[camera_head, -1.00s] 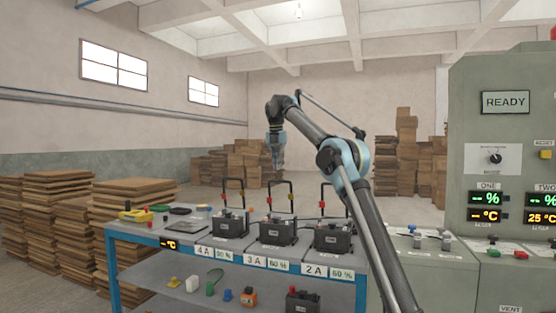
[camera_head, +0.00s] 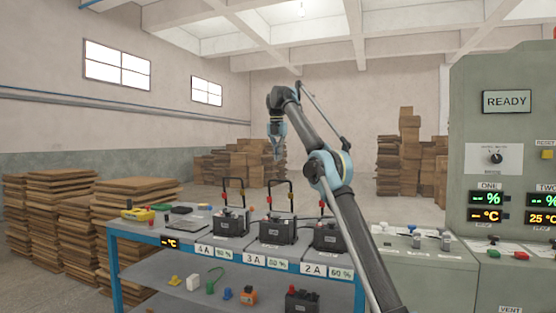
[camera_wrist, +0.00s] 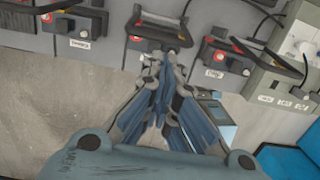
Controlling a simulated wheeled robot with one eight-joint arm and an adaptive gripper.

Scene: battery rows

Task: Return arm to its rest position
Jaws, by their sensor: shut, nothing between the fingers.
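My arm rises from the lower right, bends at a blue elbow joint and reaches left. The three dark batteries stand upright on the bench top: the left battery (camera_head: 231,224), the middle battery (camera_head: 277,231) and the right battery (camera_head: 330,239), each with a handle. My gripper touches none of them.
A grey cabinet (camera_head: 500,145) reading READY stands at the right. A yellow meter (camera_head: 138,214) lies on the bench's left end. The lower shelf (camera_head: 160,272) holds small parts and another battery (camera_head: 302,301). Stacked boards (camera_head: 60,190) and boxes (camera_head: 240,160) stand behind, with open floor between.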

